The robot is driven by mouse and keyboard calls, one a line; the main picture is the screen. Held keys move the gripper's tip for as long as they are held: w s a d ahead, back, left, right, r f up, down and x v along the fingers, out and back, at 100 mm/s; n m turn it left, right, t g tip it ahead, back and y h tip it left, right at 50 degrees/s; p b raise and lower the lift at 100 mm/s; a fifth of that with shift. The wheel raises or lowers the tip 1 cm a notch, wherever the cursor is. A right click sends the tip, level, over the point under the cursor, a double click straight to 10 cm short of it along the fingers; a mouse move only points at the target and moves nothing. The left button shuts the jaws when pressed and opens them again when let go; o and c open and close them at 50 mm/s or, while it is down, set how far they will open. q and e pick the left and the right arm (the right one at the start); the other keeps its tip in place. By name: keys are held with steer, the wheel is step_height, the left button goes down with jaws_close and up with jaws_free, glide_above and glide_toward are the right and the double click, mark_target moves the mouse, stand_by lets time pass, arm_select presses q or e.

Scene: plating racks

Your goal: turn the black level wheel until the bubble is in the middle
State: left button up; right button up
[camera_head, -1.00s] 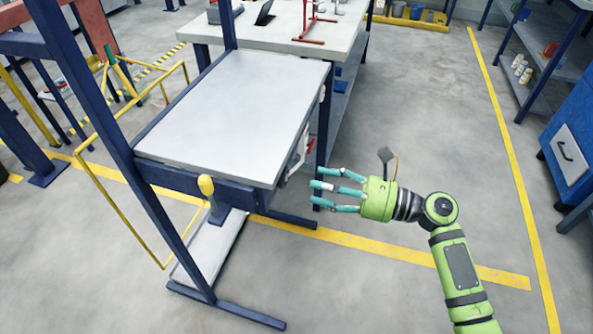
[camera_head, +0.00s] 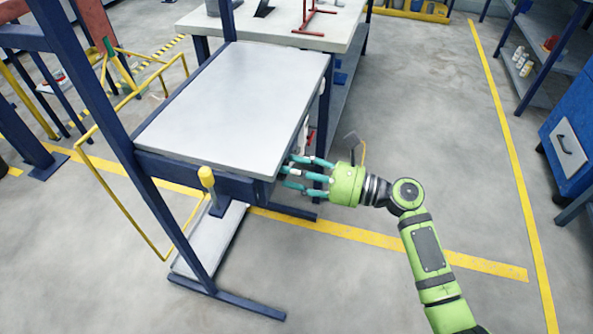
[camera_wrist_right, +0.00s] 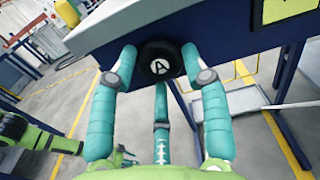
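The black level wheel (camera_wrist_right: 159,61), round with a white A on its face, sits on the dark blue frame at the table's edge in the right wrist view. My right gripper (camera_wrist_right: 162,75) has its teal fingers spread, two beside the wheel and one below; whether they touch it I cannot tell. In the head view my right gripper (camera_head: 290,171) is at the right side of the grey table, where the wheel is hidden. A yellow panel (camera_wrist_right: 285,10) shows at the wrist view's top right; no bubble can be made out. A small green and teal shape, perhaps my left gripper (camera_wrist_right: 121,156), shows low there.
The grey tabletop (camera_head: 238,98) is bare, on a dark blue frame. A yellow-topped lever (camera_head: 207,179) stands at its near edge. A second pale table (camera_head: 273,30) stands behind. A blue cabinet (camera_head: 573,140) is at the right. Floor between is clear.

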arm_select(q)
steer(key=shift+w+f, duration=0.1)
steer(key=shift+f, duration=0.05)
arm_select(e)
steer(key=shift+f+n, duration=0.15)
steer(key=shift+n, duration=0.35)
arm_select(q)
steer(key=w+t+b, duration=0.2)
steer(key=w+b, duration=0.3)
steer(key=w, duration=0.4)
step_height(320, 180, up, 8)
steer(key=d+g+b, duration=0.2)
steer(key=b, duration=0.6)
steer(key=shift+d+n+g, duration=0.3)
arm_select(e)
steer(key=shift+w+d+r+n, duration=0.1)
steer(key=shift+n, duration=3.05)
steer(key=shift+w+r+n, duration=0.1)
steer(key=shift+r+n, duration=0.05)
steer(key=shift+n, duration=3.05)
steer(key=shift+d+r+n, duration=0.1)
steer(key=shift+n, duration=3.05)
arm_select(q)
steer(key=shift+w, duration=0.1)
